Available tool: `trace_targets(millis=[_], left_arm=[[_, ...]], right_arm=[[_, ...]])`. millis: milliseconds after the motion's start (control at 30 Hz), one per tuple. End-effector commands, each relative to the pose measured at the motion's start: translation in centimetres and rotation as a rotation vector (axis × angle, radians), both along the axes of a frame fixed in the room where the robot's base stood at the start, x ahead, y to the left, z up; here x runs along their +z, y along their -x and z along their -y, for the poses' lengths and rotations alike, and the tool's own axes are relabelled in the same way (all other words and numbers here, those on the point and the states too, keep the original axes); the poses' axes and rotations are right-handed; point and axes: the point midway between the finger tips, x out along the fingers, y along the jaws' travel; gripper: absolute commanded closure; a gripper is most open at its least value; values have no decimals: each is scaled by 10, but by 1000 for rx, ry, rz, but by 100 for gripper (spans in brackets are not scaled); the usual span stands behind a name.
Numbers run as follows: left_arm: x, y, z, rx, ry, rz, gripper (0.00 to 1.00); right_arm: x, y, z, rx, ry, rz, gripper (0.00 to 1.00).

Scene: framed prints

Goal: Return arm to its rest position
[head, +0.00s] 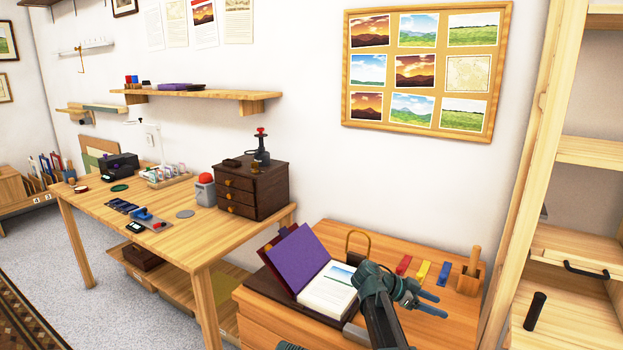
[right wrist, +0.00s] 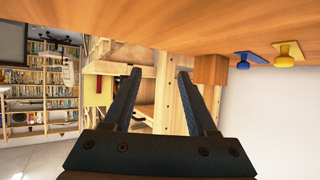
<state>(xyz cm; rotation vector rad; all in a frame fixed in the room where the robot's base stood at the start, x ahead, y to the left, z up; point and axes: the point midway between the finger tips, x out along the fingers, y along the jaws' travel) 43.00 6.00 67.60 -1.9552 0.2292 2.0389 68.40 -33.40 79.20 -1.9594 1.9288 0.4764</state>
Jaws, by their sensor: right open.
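My right gripper (head: 430,305) is over the small wooden cabinet top, to the right of an open book box. It is turned sideways, with its fingers pointing right. In the right wrist view the two fingers (right wrist: 159,78) stand apart with nothing between them. My left gripper does not show.
On the cabinet (head: 450,258) are an open purple-lined box (head: 298,255) with a pale book (head: 328,288), red (head: 403,265), yellow (head: 422,271) and blue (head: 443,273) handled pieces, and a wooden holder (head: 470,281). A tall shelf (head: 575,240) stands right. A cluttered workbench (head: 95,208) stands left.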

Motion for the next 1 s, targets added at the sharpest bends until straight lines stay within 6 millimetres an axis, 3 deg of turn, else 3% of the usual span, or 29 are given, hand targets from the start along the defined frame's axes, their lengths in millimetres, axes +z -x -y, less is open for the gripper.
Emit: trace_targets(millis=[367, 467, 700, 900, 1000], left_arm=[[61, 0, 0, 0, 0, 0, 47], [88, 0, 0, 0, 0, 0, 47], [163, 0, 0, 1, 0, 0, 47], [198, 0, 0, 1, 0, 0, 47], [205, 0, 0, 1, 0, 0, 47]], right_arm=[[18, 56, -69, 288, -222, -344, 42], [28, 84, -101, 442, -312, -487, 42], [63, 178, -198, 1026, -546, -887, 42], [85, 235, -253, 1434, -635, -1067, 42], [90, 250, -267, 1549, -650, -1106, 42]])
